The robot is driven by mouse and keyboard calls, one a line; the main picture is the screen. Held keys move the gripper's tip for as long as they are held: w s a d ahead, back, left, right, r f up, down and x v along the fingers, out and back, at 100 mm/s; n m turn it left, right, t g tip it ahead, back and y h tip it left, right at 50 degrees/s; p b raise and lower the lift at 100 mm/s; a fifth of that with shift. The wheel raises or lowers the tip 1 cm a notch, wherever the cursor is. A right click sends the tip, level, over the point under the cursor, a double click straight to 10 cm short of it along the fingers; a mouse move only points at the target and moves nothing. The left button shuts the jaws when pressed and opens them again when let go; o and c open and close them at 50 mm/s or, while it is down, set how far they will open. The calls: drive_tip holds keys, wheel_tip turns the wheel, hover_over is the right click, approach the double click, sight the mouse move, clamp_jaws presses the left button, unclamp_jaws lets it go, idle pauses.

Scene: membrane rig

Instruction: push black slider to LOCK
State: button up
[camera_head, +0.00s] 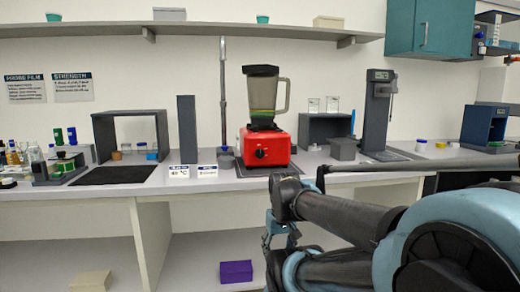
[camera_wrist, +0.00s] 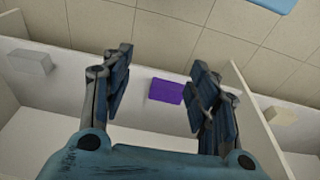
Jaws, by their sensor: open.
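I cannot make out a black slider or a LOCK mark in either view. My gripper (camera_head: 281,238) hangs in front of the bench's front edge, below the red blender, partly hidden by my arm in the head view. In the wrist view my gripper (camera_wrist: 162,85) is open, its two fingers wide apart with nothing between them. It faces the lower shelf and the tiled floor, away from the bench top. A small rig with green parts (camera_head: 61,168) stands at the far left of the bench, too small to read for details.
The red blender (camera_head: 265,147) stands mid-bench. A dark frame (camera_head: 133,133) and black mat (camera_head: 113,175) lie left of it; a grey stand device (camera_head: 380,112) is right. A purple box (camera_head: 236,271) sits on the lower shelf. The bench front (camera_head: 225,179) has little free room.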

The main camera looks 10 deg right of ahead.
idle(0.4)
drive_tip(key=shift+s+r, duration=0.2)
drive_tip(key=shift+r, duration=0.05)
drive_tip(key=c, duration=0.4)
drive_tip(key=shift+o, duration=0.2)
wheel_tip(320, 180, up, 51)
drive_tip(key=n+t+y, duration=0.1)
drive_tip(key=n+t, duration=0.1)
drive_tip(key=n, duration=0.1)
hover_over(256, 129)
drive_tip(key=s+d, duration=0.2)
drive_tip(key=s, duration=0.4)
drive_tip(key=x, duration=1.7)
drive_tip(key=shift+w+a+f, duration=0.15)
drive_tip(key=shift+w+f, duration=0.15)
drive_tip(key=shift+w, duration=0.05)
clamp_jaws()
